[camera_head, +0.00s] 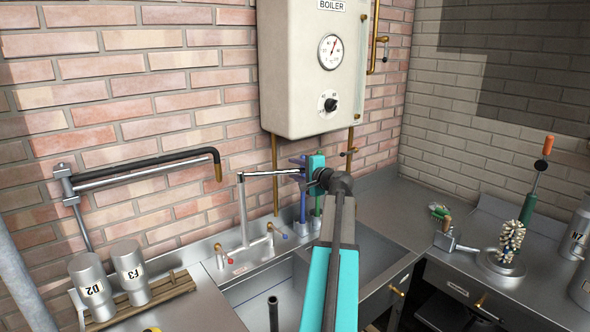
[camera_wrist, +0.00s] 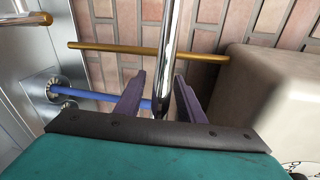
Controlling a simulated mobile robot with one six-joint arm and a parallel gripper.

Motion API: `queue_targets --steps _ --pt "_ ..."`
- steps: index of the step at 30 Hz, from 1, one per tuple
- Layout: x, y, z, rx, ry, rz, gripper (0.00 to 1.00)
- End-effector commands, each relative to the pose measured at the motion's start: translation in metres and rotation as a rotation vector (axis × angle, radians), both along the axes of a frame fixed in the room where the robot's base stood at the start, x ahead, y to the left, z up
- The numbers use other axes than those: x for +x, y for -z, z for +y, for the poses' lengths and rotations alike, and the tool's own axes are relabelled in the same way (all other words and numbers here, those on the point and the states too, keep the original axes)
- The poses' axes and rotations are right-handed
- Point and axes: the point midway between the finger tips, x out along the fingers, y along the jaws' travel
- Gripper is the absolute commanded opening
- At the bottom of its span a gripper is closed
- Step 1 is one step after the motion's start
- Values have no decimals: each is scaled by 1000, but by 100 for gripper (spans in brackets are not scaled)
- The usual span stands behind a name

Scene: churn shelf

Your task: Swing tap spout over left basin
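The chrome tap (camera_head: 243,215) stands upright behind the sink. Its spout (camera_head: 265,174) reaches to the right, and its far end is hidden at my gripper. My gripper (camera_head: 297,170) is at the end of the spout. In the wrist view the spout (camera_wrist: 170,50) runs between the two purple fingers of my gripper (camera_wrist: 160,90). The fingers are apart, with a gap to the spout on the left; the right finger is close to it, and contact is unclear. The left basin (camera_head: 243,290) has a dark standpipe (camera_head: 272,312) in it. My arm hides part of the sink, including the divider.
A cream boiler (camera_head: 310,80) hangs above my gripper, with brass pipes (camera_head: 275,170) below. Two steel canisters (camera_head: 130,270) stand left of the sink, under a wall-mounted swing arm (camera_head: 140,168). A brush (camera_head: 508,243) stands on the right counter.

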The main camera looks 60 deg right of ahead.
Motion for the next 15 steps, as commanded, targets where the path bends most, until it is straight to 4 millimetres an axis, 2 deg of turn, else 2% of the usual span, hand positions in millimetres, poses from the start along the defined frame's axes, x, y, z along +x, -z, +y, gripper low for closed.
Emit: queue_targets --steps 6,12,15 --pt "0 0 0 0 0 0 34" --pt "0 0 1 0 -1 0 0" --pt "1 0 1 -1 -2 0 0"
